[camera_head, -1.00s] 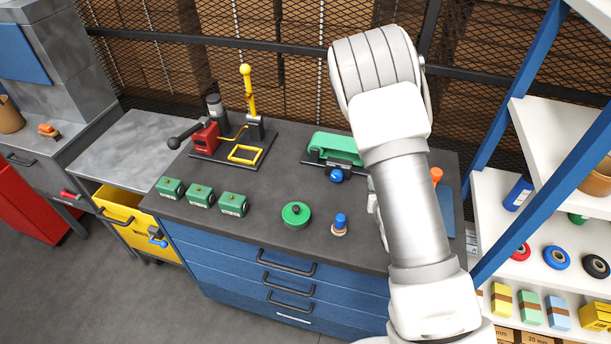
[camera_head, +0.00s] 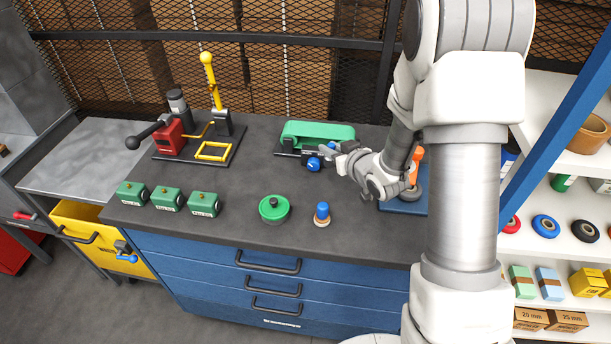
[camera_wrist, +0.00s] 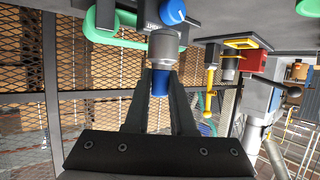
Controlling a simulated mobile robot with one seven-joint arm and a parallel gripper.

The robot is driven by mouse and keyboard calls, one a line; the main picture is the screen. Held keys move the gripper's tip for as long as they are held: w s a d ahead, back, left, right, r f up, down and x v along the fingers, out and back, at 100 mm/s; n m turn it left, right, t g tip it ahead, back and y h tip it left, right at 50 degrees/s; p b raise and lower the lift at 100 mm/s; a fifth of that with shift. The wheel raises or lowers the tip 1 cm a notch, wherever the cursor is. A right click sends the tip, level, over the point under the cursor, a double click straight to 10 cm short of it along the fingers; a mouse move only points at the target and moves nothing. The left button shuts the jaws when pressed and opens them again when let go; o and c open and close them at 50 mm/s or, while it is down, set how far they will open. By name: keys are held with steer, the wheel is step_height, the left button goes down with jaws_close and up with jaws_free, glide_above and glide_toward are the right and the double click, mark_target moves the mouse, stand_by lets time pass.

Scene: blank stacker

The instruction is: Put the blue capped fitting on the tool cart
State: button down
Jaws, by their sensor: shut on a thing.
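My gripper (camera_wrist: 162,76) is shut on a fitting with a grey round body (camera_wrist: 167,48) and a blue end (camera_wrist: 160,84) between the fingers. In the head view my gripper (camera_head: 336,150) is above the dark bench, beside the green device (camera_head: 318,133) and its blue knob (camera_head: 313,164). The held fitting is hard to make out there. Another small blue-capped piece (camera_head: 322,211) with a tan base stands upright at the bench's front. A grey-topped unit (camera_head: 70,165) with an open yellow drawer stands left of the bench; I cannot tell whether it is the tool cart.
Three green boxes (camera_head: 167,199), a round green lid (camera_head: 274,208) and a red tool with a yellow lever (camera_head: 195,140) occupy the bench. A blue mat (camera_head: 400,207) lies under my arm. White shelves (camera_head: 560,255) with goods stand at right. The grey top's visible part looks bare.

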steer(key=a+f, duration=0.1)
steer(key=s+a+f, duration=0.1)
steer(key=a, duration=0.1)
steer(key=s+a+f, duration=0.1)
steer(key=a, duration=0.1)
steer(key=shift+s+a+f, duration=0.15)
steer(key=shift+a+f, duration=0.05)
steer(key=shift+f, duration=2.05)
steer(key=shift+f, duration=0.1)
steer(key=c, duration=0.8)
jaws_free()
steer(key=shift+o, duration=0.2)
